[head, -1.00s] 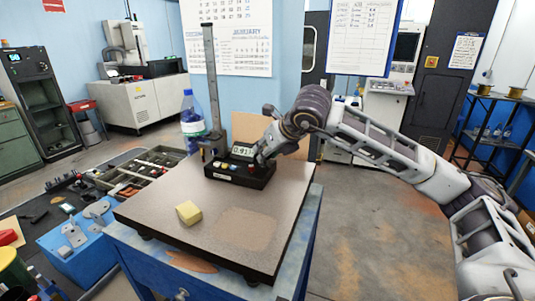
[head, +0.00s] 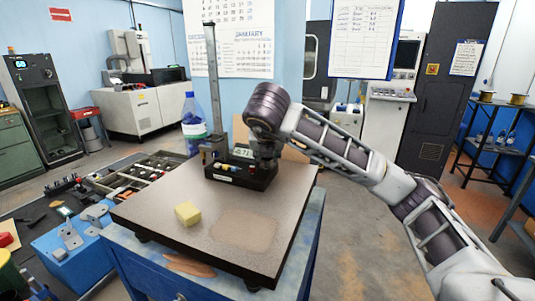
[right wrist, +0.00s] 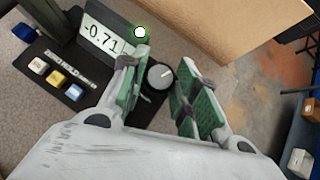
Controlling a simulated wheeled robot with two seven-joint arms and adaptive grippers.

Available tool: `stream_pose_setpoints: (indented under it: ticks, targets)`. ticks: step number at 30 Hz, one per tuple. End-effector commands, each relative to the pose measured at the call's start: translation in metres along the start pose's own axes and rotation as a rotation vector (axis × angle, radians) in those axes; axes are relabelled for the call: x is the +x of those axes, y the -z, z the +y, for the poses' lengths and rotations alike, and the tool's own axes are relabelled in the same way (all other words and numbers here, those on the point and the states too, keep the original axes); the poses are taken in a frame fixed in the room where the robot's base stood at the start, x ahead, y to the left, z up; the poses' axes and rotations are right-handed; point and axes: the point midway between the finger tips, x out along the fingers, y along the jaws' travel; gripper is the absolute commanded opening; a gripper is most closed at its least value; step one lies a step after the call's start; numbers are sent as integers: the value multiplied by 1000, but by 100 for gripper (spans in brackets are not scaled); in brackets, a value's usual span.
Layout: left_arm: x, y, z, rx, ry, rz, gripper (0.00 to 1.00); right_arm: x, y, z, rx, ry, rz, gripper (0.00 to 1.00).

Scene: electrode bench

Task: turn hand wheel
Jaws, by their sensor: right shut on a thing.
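The height gauge, with a black base (head: 228,176) and a tall grey column (head: 214,85), stands at the back of the granite plate (head: 165,212). Its display (right wrist: 103,34) reads -0.71 in the right wrist view. The hand wheel (right wrist: 160,77) is a small dark knob with a silver top, beside the display. My right gripper (right wrist: 162,70) is shut on it, with one green-padded finger on each side. In the head view the gripper comes down on the right end of the base and hides the wheel. My left gripper is not in view.
A brown board (right wrist: 240,35) stands close behind the gauge. The front right of the plate is clear.

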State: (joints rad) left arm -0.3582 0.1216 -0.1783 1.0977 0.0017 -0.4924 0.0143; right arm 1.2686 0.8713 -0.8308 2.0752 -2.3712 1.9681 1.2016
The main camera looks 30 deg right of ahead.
Motion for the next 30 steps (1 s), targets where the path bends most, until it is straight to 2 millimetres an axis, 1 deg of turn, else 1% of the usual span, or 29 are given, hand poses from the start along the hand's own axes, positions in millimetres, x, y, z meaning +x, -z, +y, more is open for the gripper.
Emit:
stream_pose_setpoints:
  ticks: [12,18,19,23,30]
  targets:
    - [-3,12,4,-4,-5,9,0,0,-1,0,36,33,-2,7]
    - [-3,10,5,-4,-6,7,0,0,-1,0,35,32,-2,7]
    - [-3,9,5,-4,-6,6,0,0,-1,0,35,32,-2,34]
    - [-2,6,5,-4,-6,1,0,0,-1,0,34,32,-2,51]
    - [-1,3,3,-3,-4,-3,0,0,0,0,33,32,-1,52]
